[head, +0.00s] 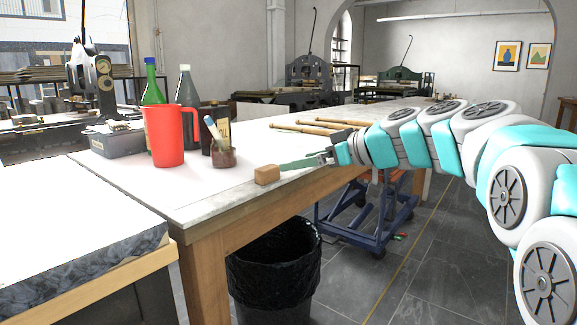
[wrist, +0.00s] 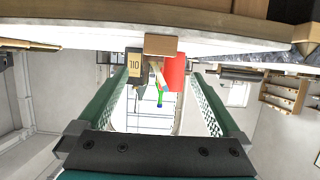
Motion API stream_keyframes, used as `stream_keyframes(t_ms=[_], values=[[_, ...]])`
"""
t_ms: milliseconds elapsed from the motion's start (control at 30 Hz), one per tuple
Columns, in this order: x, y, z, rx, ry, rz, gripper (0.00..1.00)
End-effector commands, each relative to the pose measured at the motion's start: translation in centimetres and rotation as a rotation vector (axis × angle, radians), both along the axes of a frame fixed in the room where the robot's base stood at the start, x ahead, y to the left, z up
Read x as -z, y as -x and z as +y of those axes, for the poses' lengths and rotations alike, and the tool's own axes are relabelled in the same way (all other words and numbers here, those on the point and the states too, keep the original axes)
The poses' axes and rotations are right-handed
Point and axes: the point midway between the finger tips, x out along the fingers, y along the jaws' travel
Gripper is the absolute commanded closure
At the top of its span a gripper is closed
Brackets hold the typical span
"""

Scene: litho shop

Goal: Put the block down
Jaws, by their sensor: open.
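A small tan-brown block (head: 267,174) rests on the white tabletop (head: 240,187) close to its front edge. In the wrist view, which is upside down, the block (wrist: 160,45) lies against the tabletop, beyond the fingertips and roughly centred between them. My gripper (head: 290,164) reaches in from the right, its green fingers just right of the block in the head view. In the wrist view my gripper (wrist: 158,78) has its two fingers wide apart with nothing between them. I cannot tell the exact gap between the fingertips and the block.
Behind the block stand a brown jar with brushes (head: 223,157), a red jug (head: 165,136), a green bottle (head: 152,85) and dark bottles. Wooden rods (head: 310,128) lie farther back. A black bin (head: 275,265) stands below the front edge. The tabletop left of the block is clear.

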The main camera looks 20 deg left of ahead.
Motion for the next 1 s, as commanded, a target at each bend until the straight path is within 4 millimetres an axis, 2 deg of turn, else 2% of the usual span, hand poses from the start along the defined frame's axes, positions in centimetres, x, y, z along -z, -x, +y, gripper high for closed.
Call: stream_keyframes(t_ms=[133, 400, 467, 533, 667, 767, 800, 867, 900, 967, 1000], values=[[-0.3, 0.3, -0.9, 0.001, 0.001, 0.0, 0.0], [-0.3, 0.4, -1.1, 0.002, 0.002, 0.003, 0.0], [0.1, 0.7, -1.2, 0.005, 0.008, 0.015, 0.0], [1.3, 1.4, -1.7, 0.018, 0.028, 0.059, 0.0], [5.7, 4.6, -3.6, 0.079, 0.105, 0.223, 0.0], [10.9, 8.7, -6.4, 0.164, 0.198, 0.41, 0.0], [13.1, 10.6, -7.7, 0.205, 0.239, 0.488, 0.0], [16.3, 13.7, -9.8, 0.273, 0.302, 0.601, 0.0], [18.3, 15.9, -11.4, 0.323, 0.346, 0.677, 0.0], [21.3, 19.4, -13.9, 0.404, 0.413, 0.781, 0.0], [23.3, 21.9, -15.6, 0.461, 0.459, 0.852, 0.0]])
